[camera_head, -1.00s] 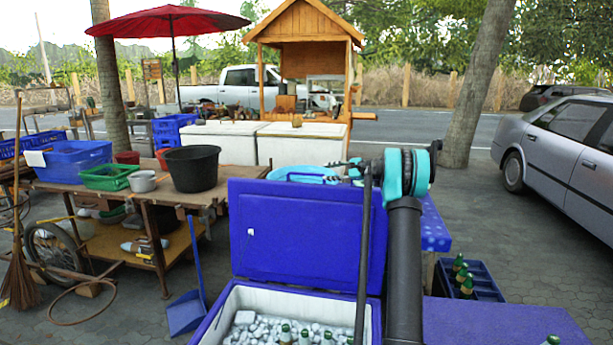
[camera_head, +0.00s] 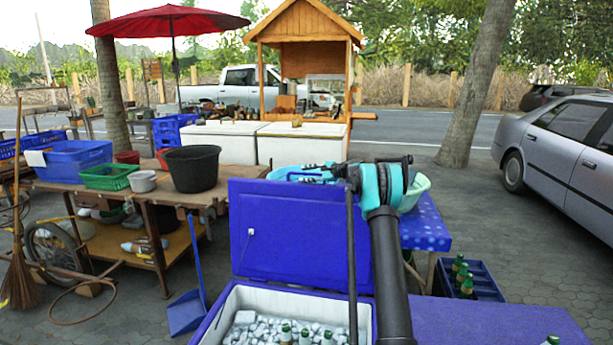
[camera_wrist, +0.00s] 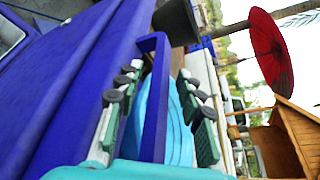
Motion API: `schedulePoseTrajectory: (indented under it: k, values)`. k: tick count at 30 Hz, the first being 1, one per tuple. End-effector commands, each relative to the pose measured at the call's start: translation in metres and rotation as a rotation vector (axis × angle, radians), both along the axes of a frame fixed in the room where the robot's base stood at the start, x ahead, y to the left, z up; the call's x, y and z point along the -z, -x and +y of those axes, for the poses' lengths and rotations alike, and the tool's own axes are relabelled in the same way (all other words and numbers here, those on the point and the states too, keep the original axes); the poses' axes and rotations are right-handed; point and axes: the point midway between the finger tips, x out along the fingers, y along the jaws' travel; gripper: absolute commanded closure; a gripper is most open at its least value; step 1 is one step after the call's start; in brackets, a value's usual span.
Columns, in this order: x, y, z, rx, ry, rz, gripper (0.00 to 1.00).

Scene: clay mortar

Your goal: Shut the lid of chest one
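In the wrist view my gripper (camera_wrist: 158,78) is open, with a finger on each side of a blue lid edge (camera_wrist: 155,110). Gaps seem to show on both sides. Whether a finger touches the lid is unclear.
A shut blue chest top (camera_head: 500,325) is at the right. A spotted blue table (camera_head: 425,228) and a crate of bottles (camera_head: 470,280) are behind it. A turquoise basin (camera_head: 280,173) is behind the lid. A wooden table (camera_head: 110,190) with tubs stands left.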

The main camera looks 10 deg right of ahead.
Motion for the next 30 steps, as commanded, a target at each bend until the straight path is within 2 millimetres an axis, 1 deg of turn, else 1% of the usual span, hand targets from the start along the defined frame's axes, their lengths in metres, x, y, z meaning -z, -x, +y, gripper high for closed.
schedulePoseTrajectory:
  k: [2, 5, 9, 11, 12, 23, 26, 30]
  values:
    - [0.0, 0.0, 0.0, 0.0, 0.0, 0.0, 0.63]
    - [0.0, 0.0, 0.0, 0.0, 0.0, 0.0, 0.74]
    - [0.0, 0.0, 0.0, 0.0, 0.0, 0.0, 0.91]
    - [0.0, 0.0, 0.0, 0.0, 0.0, 0.0, 0.99]
    - [0.0, 0.0, 0.0, 0.0, 0.0, 0.0, 1.0]
    - [0.0, 0.001, 0.0, 0.0, 0.001, -0.002, 1.0]
    - [-0.001, 0.003, 0.0, 0.0, 0.003, -0.009, 1.0]
    - [-0.003, 0.012, 0.003, 0.0, 0.011, -0.034, 1.0]
